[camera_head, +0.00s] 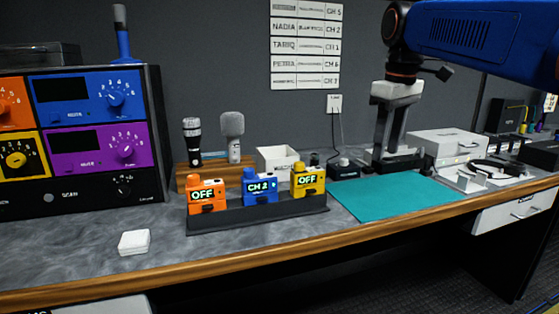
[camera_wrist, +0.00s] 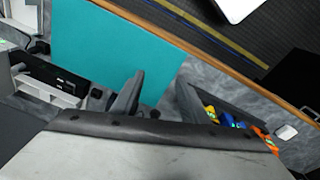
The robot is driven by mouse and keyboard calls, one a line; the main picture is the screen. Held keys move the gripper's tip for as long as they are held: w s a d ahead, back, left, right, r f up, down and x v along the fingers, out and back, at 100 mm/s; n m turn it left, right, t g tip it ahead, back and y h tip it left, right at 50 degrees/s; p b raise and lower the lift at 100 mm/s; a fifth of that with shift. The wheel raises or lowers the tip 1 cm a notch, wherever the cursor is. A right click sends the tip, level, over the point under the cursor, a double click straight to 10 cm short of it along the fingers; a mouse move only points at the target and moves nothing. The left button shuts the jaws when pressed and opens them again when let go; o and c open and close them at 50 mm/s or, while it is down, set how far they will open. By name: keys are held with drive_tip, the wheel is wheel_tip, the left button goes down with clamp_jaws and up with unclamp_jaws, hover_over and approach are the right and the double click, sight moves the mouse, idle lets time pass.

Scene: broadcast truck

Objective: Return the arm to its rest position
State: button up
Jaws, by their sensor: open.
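My arm, with its blue link, reaches in from the upper right of the head view. My gripper (camera_head: 392,158) hangs from it, pointing down over the counter behind the teal mat (camera_head: 405,195). Its two dark fingers are apart, with nothing seen between them. In the wrist view, a dark finger shows near the teal mat (camera_wrist: 105,50). Three small packs, orange (camera_head: 207,196), blue (camera_head: 260,187) and yellow (camera_head: 308,180), stand in a dark rack (camera_head: 260,217) left of the mat, clear of the gripper.
A white box (camera_head: 448,145) and headset gear stand right of the gripper. Two microphones (camera_head: 232,135) stand behind the packs. A rack of coloured panels (camera_head: 85,135) fills the left. A small white block (camera_head: 134,242) lies near the front edge. The teal mat is bare.

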drive_tip(key=s+d+f+m+t, duration=0.1)
drive_tip(key=s+d+f+m, duration=0.1)
drive_tip(key=s+f, duration=1)
drive_tip(key=s+d+f+m+t, duration=0.2)
drive_tip(key=s+f+m, duration=0.3)
drive_tip(key=s+f, duration=0.7)
wheel_tip(320, 180, down, 5)
drive_tip(key=shift+f, duration=0.1)
